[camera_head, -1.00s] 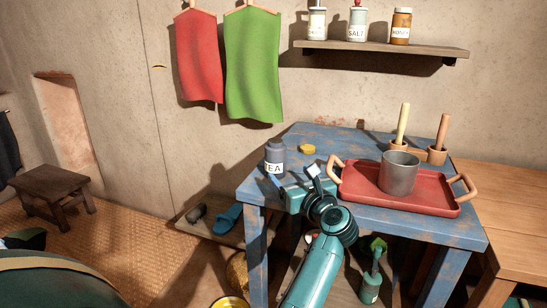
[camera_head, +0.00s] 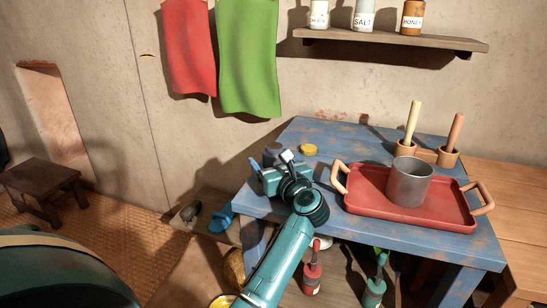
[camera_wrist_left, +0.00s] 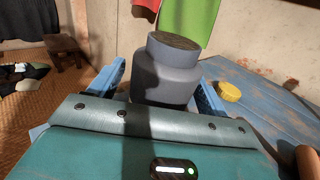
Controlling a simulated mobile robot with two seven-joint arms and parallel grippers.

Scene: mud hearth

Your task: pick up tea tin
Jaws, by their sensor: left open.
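The tea tin (camera_head: 272,151) is a grey-blue jar with a dark top, on the left corner of the blue table. In the head view my left gripper hides most of it and its label. In the left wrist view the tin (camera_wrist_left: 166,72) stands upright between the two blue fingers. My left gripper (camera_head: 268,167) is open around the tin, one finger on each side. The palm edge hides the tin's base, and I cannot tell whether a finger touches it. My right gripper is not in view.
A red tray (camera_head: 430,212) with a grey mug (camera_head: 409,182) lies right of my left arm. A yellow lid (camera_head: 309,149) lies behind the gripper. Two wooden-handled tools stand in cups (camera_head: 405,149) at the back right. A shelf (camera_head: 400,39) with jars hangs above.

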